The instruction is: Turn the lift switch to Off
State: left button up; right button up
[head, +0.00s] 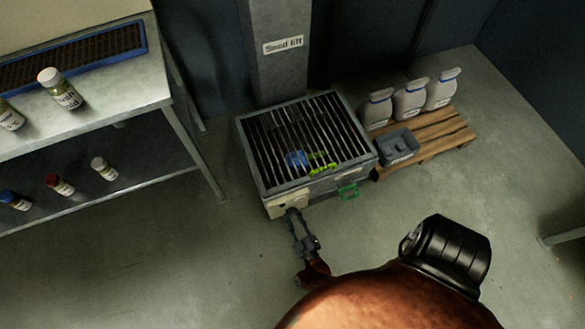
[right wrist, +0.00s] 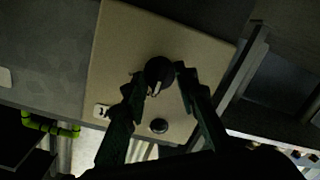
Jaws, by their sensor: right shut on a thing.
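The lift switch shows in the right wrist view as a round black knob (right wrist: 159,70) with a pale mark, on a beige panel (right wrist: 118,45). In the head view the panel (head: 275,207) is on the front left corner of a grated metal box (head: 256,165). My right gripper (head: 292,213) reaches up to it from below. In the right wrist view the fingers of my right gripper (right wrist: 160,75) are closed around the knob, one on each side. I cannot read the knob's setting labels. My left gripper is not in view.
A smaller black button (right wrist: 158,126) and a small white switch (right wrist: 102,111) are on the same panel. A metal table (head: 150,85) stands left, a pallet (head: 447,137) with sacks right. The front floor is clear.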

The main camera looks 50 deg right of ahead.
jog(key=o, duration=1.2)
jog(key=shift+c, duration=0.2)
